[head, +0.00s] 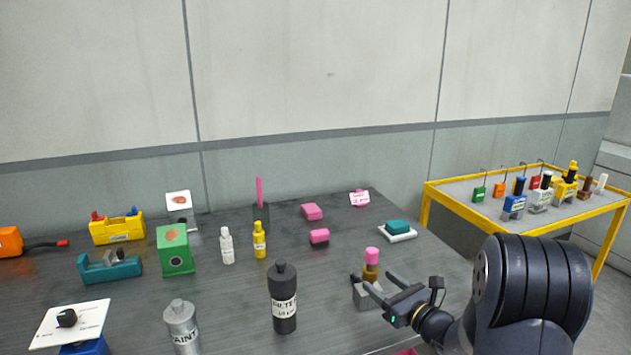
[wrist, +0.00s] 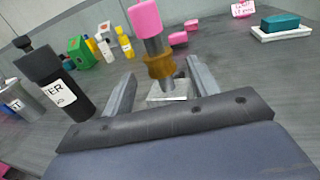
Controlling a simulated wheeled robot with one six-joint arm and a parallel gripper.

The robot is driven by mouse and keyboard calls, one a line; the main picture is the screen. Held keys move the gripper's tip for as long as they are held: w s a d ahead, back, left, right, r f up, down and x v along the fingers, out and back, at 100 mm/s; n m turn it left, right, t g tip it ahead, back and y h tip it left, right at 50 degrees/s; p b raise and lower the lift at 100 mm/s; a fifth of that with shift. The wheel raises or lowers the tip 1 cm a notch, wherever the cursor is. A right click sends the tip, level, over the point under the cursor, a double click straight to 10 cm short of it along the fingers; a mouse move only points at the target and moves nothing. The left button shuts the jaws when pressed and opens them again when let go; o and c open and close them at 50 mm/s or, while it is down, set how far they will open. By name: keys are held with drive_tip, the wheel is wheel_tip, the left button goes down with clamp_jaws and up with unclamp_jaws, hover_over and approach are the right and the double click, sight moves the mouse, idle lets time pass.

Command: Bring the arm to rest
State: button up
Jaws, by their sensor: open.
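My gripper (head: 379,293) is at the right front of the dark table (head: 230,300), at the end of my arm. Its two fingers are spread apart, with nothing held between them. A pink-topped item with a brown-gold collar (head: 371,265) stands upright in a small grey block (head: 366,297) just beyond the fingertips. In the wrist view the pink-topped item (wrist: 158,65) shows ahead, between the open fingers (wrist: 161,92). I cannot tell whether the fingers touch the block.
A black bottle (head: 283,300) and a grey paint bottle (head: 182,328) stand left of my gripper. A teal block on a white tray (head: 398,236) lies behind it. A yellow-framed table (head: 480,222) with several small items stands at right. The table centre has free patches.

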sight(376, 274)
drive_tip(key=x, duration=0.1)
drive_tip(key=p+x, duration=0.1)
drive_tip(key=x, duration=0.1)
drive_tip(key=r+x, duration=0.1)
drive_tip(key=x, duration=0.1)
drive_tip(key=shift+w+a+p, duration=0.1)
drive_tip(key=shift+p, duration=0.3)
drive_tip(key=shift+r+p, duration=0.25)
drive_tip(key=shift+p, duration=0.2)
drive_tip(key=shift+f, duration=0.15)
